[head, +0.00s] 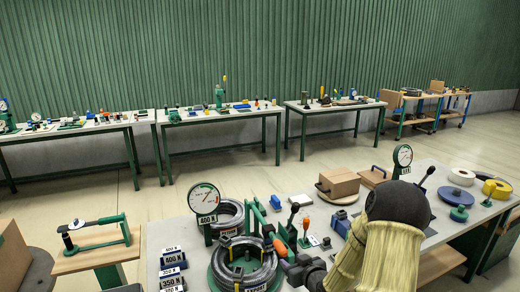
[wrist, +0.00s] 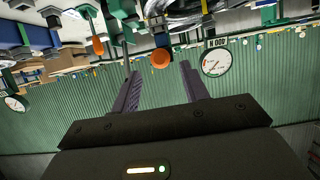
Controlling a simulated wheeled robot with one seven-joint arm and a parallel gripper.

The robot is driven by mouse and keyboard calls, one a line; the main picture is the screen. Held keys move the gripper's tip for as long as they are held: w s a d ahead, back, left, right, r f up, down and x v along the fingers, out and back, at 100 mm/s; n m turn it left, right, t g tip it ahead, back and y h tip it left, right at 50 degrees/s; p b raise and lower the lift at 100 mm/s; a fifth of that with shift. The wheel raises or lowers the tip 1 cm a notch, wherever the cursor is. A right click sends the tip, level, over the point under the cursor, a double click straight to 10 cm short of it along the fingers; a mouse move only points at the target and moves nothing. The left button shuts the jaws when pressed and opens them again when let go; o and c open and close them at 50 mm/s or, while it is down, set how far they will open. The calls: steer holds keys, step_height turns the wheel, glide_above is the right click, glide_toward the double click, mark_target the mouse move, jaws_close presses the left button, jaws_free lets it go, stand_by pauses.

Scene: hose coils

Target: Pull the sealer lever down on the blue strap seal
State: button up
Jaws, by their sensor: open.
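A round orange knob (head: 280,248) sits at the end of a lever by the front black hose coil (head: 236,268). In the wrist view, the orange knob (wrist: 160,58) hangs below a blue part (wrist: 157,24), which I take to be the blue strap seal. My gripper (head: 292,268) is at the coil's right side, close to the knob. In the wrist view, its two dark fingers (wrist: 157,70) are apart, with the knob between or just beyond their tips. I cannot tell whether they touch it. Nothing is held.
An orange-handled tool (head: 306,226) and a black-knobbed lever (head: 294,212) stand close right. A cardboard box (head: 340,184) is farther back. Several labelled blocks (head: 172,262) lie left.

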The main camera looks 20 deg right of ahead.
mark_target(285, 255)
steer(key=shift+b+x, duration=0.45)
steer(key=shift+x, duration=2.15)
steer(key=shift+w, duration=0.15)
steer(key=c, duration=0.9)
steer(key=shift+o, duration=0.2)
